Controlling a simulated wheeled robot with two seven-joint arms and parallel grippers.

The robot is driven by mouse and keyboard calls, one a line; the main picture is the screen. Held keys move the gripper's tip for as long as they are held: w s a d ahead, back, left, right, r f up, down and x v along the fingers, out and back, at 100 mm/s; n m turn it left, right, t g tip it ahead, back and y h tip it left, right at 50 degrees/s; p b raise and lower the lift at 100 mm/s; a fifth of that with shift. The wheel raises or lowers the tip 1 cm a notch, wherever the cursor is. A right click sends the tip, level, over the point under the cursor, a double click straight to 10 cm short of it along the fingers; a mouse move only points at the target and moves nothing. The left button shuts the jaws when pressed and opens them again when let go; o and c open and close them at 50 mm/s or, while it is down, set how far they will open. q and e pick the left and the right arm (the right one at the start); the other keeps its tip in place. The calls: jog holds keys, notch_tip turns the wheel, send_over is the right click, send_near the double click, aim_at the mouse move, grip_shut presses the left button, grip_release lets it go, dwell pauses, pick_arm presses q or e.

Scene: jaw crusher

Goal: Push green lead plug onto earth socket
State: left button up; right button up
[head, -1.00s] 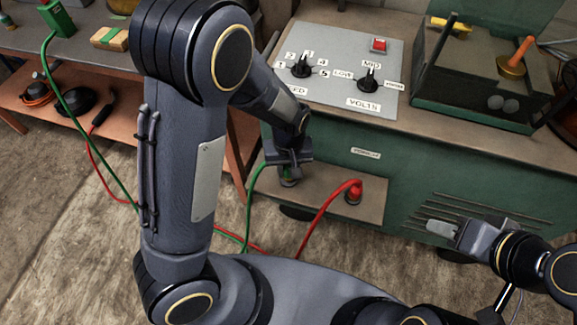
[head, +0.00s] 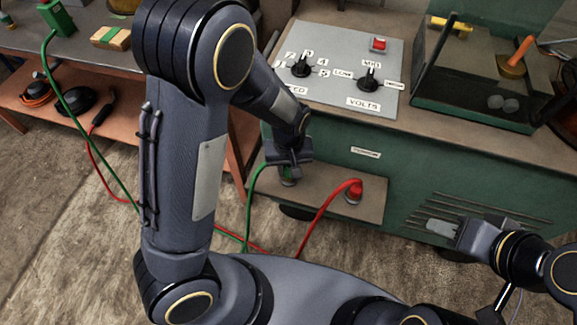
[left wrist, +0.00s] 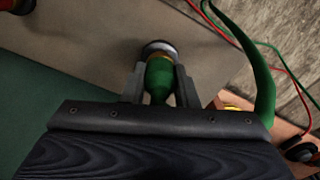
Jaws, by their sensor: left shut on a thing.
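My left gripper (head: 288,162) points down at the shelf on the front of the green machine. It is shut on the green lead plug (head: 287,174), which is upright and mostly hidden by the fingers. In the left wrist view the green plug (left wrist: 159,80) sits between the two fingers. Its end meets the round metal earth socket (left wrist: 158,46); I cannot tell how far it is seated. The green lead (head: 248,205) curves away to the left. My right gripper (head: 440,228) is in front of the machine's vents, away from the plug; its opening is unclear.
A red plug (head: 353,191) with a red lead stands on the same shelf (head: 325,195), right of the green one. The control panel (head: 340,65) with knobs is above. A bench (head: 90,60) with a green box (head: 57,18) stands at left.

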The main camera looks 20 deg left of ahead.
pick_arm(q)
jog(key=shift+f+b, duration=0.3)
jog(key=shift+f, duration=0.15)
jog(key=o, duration=1)
notch_tip(320, 180, up, 8)
jog(key=shift+f+p, duration=0.1)
jog(key=shift+p, duration=1.15)
jog(key=s+a+r+m+t+h, duration=0.1)
jog(key=s+a+r+t+h, duration=0.15)
jog(key=s+a+r, duration=0.4)
jog(key=s+a+r+m+t+h, duration=0.1)
jog(key=s+a+r+t+h, duration=0.15)
jog(key=s+r, duration=0.6)
jog(key=shift+m+t+y, duration=0.3)
jog(key=shift+y, duration=0.3)
jog(key=r+p, duration=1)
jog(key=p, duration=0.1)
jog(key=s+r+p, duration=0.1)
jog(key=r+p, duration=0.4)
jog(key=r, duration=0.1)
jog(key=shift+s+a+p, duration=0.1)
jog(key=shift+p, duration=0.2)
